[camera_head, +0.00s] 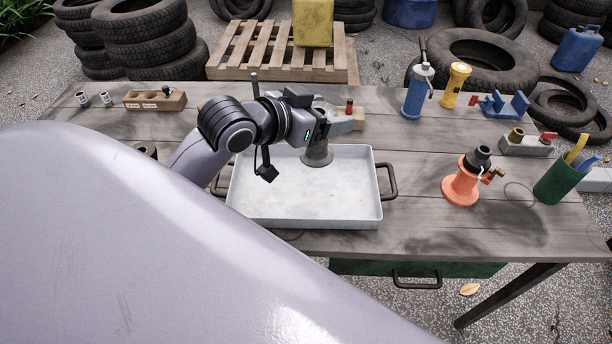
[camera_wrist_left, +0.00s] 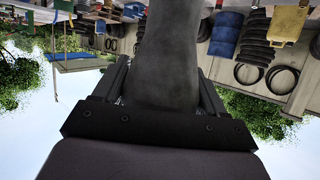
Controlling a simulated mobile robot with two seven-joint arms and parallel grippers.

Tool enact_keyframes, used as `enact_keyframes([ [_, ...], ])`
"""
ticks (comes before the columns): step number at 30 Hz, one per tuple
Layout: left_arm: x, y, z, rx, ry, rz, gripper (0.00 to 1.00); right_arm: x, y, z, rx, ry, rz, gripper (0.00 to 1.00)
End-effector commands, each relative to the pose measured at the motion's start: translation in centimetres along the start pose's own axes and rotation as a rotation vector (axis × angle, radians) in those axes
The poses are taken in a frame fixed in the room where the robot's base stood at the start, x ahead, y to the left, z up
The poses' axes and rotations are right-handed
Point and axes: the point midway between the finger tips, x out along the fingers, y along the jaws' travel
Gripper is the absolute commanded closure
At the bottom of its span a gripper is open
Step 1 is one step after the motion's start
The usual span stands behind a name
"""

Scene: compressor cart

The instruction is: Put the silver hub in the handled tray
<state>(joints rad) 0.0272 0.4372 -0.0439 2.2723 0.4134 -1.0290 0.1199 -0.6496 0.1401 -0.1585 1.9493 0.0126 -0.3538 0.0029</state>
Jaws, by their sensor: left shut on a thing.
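The handled tray (camera_head: 290,206) is a shallow white metal pan with dark side handles, lying on the wooden table. My left gripper (camera_head: 320,126) reaches over its back part and is shut on the silver hub (camera_head: 317,154). The hub is a grey cylinder with a wider flange at the bottom, held upright inside the tray's outline near the back wall. I cannot tell whether its flange touches the tray floor. In the left wrist view the hub (camera_wrist_left: 168,55) fills the space between the two fingers. The gripper covers the hub's upper part in the head view. My right gripper is not in view.
A wooden block (camera_head: 154,101) and small metal fittings (camera_head: 94,99) stand at the back left. The tray floor is otherwise empty.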

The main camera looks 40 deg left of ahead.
Motion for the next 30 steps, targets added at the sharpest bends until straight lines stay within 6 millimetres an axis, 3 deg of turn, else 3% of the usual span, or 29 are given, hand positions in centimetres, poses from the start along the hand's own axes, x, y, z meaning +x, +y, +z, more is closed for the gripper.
enact_keyframes([
  [6, -0.8, -3.1, -3.7, 0.039, 0.004, 0.071, 0.77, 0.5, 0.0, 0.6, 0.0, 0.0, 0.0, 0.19],
  [13, -1.3, -4.1, -5.0, 0.044, 0.0, 0.106, 0.77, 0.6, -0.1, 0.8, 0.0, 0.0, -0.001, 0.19],
  [17, -0.5, -4.1, -2.9, 0.039, -0.005, 0.111, 0.77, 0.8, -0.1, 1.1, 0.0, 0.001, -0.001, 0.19],
  [30, 3.6, -4.1, 7.2, 0.039, -0.003, 0.108, 0.77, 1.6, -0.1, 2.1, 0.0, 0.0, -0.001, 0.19],
])
